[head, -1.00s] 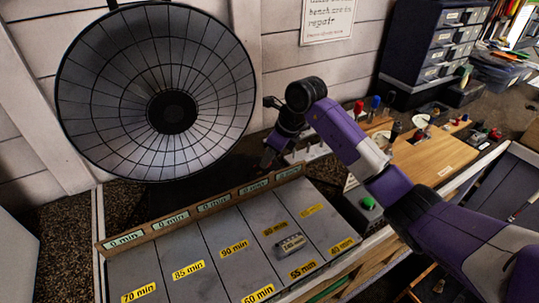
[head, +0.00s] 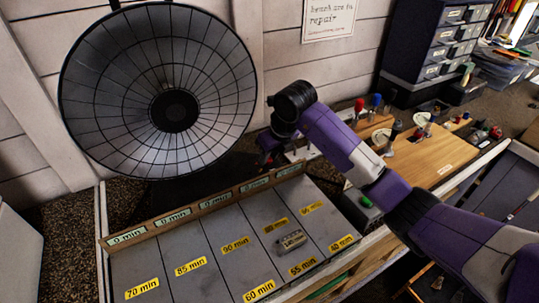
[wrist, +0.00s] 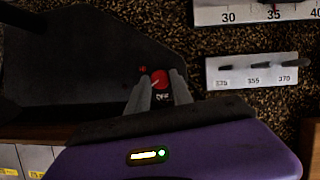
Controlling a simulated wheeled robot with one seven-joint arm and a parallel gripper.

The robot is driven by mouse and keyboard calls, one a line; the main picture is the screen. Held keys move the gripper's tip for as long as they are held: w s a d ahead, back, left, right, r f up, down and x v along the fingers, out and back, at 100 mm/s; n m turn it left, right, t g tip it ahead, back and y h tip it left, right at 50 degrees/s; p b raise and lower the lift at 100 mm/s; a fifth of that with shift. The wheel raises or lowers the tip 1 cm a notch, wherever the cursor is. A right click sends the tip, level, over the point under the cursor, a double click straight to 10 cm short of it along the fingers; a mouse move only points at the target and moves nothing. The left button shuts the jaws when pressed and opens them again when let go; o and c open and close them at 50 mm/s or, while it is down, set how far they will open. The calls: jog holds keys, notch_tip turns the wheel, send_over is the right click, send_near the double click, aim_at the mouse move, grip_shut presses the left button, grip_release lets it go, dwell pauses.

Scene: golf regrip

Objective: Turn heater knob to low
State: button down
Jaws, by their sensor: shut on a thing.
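The dish heater (head: 215,95) stands against the wall at the left of the head view, its round grille facing out.
A sectioned grey tray (head: 205,262) with yellow minute labels lies in front of the heater. A wooden board (head: 430,160) with tools is further right.

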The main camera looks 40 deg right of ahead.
jog(key=c, duration=1.1)
grip_release()
jog(key=shift+c, duration=0.2)
jog(key=b+v, duration=0.1)
jog(key=v, duration=0.6)
jog(key=shift+s+r, duration=0.2)
jog(key=shift+r, duration=0.15)
